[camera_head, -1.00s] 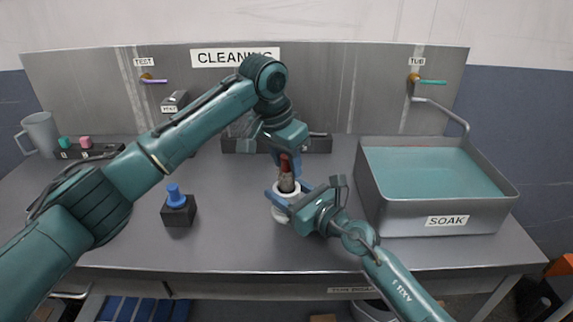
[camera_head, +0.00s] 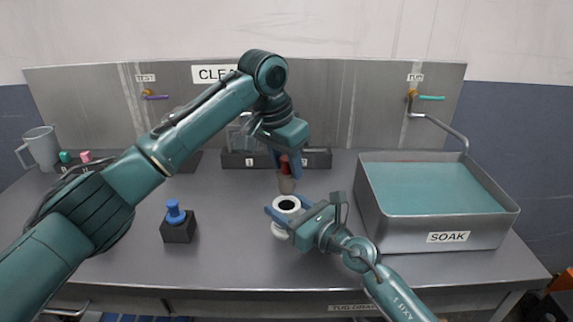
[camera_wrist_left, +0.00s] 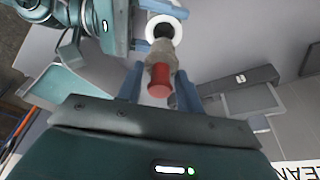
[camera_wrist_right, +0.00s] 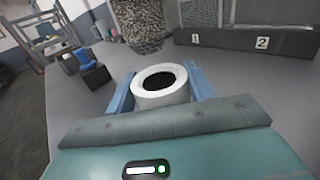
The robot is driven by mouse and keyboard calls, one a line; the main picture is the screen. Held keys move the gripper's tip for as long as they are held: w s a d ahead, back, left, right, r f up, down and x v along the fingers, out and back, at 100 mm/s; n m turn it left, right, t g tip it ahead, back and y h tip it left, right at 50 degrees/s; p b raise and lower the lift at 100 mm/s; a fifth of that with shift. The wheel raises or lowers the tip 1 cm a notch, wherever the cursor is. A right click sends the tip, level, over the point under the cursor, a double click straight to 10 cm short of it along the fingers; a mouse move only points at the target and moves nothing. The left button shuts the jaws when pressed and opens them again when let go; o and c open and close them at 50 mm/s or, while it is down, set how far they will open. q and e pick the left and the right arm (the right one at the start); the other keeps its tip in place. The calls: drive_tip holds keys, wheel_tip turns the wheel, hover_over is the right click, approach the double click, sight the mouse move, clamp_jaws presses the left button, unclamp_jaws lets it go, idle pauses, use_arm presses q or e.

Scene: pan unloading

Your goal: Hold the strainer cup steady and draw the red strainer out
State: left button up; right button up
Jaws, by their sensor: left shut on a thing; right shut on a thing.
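The strainer has a red top (camera_head: 286,166) and a grey-brown mesh body (camera_head: 287,185). My left gripper (camera_head: 288,160) is shut on its red top and holds it upright above the white strainer cup (camera_head: 280,230). The right wrist view shows the speckled mesh (camera_wrist_right: 142,22) clear of the cup (camera_wrist_right: 160,98), whose dark round opening is uncovered. My right gripper (camera_head: 286,210) is shut around the cup's sides, a finger on each side. In the left wrist view the red top (camera_wrist_left: 158,80) sits between my left fingers, with the cup's white rim (camera_wrist_left: 152,24) beyond.
A grey SOAK tub (camera_head: 445,225) of teal liquid stands at the right. A black block with a blue knob (camera_head: 178,225) stands left of the cup. A dark numbered rack (camera_head: 317,158) lies behind. A grey mug (camera_head: 40,147) is far left. The table between is clear.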

drive_tip(key=o, duration=1.1)
drive_tip(key=shift+o, duration=0.2)
drive_tip(key=shift+d, duration=0.1)
